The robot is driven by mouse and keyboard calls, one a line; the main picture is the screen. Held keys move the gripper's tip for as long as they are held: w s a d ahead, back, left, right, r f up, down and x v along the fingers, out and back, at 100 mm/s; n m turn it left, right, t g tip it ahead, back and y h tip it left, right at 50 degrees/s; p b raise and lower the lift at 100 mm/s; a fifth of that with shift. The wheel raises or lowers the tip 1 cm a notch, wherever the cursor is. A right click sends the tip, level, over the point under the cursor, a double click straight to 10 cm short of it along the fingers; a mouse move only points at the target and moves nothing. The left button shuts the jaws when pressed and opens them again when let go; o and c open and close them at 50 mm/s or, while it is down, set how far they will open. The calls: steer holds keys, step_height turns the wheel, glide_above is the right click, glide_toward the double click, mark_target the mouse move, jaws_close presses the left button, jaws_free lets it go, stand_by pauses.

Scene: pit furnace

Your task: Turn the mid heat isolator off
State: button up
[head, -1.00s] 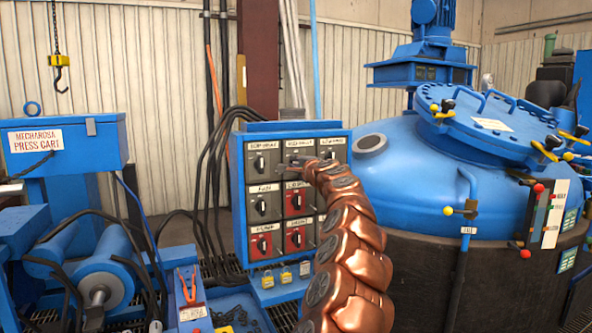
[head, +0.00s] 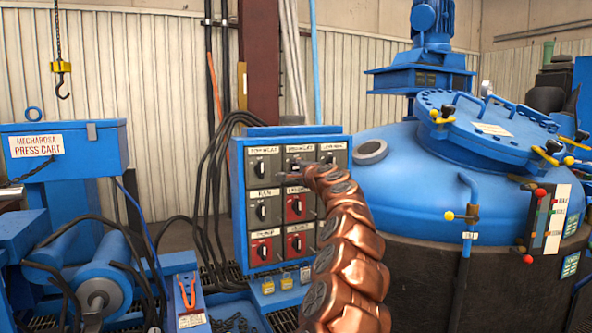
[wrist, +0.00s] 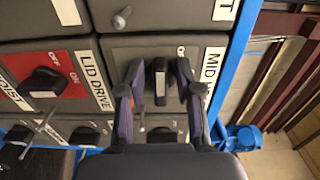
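The mid heat isolator is a grey box (wrist: 143,52) in the top middle of the blue switch panel (head: 238,195). Its black knob (wrist: 160,82) has a pale mark and shows in the wrist view. My gripper (wrist: 158,92) is open, with one purple-grey finger on each side of the knob. Small gaps seem to show between the fingers and the knob; contact is not clear. The finger covers part of the on/off lettering, so I cannot read the knob's setting. In the head view my copper-coloured arm hides much of this isolator, and its label (head: 300,148) stays visible above.
Other isolators surround it, including top heat (head: 262,165) on the left and the red lid drive (head: 296,207) below. A blue furnace vessel (head: 420,175) stands to the right and the press cart (head: 70,150) to the left.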

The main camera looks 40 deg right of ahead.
steer(key=shift+o, duration=0.3)
steer(key=shift+s, duration=0.1)
steer(key=shift+v, duration=1.2)
steer(key=v, duration=0.9)
steer(key=shift+s+a, duration=0.15)
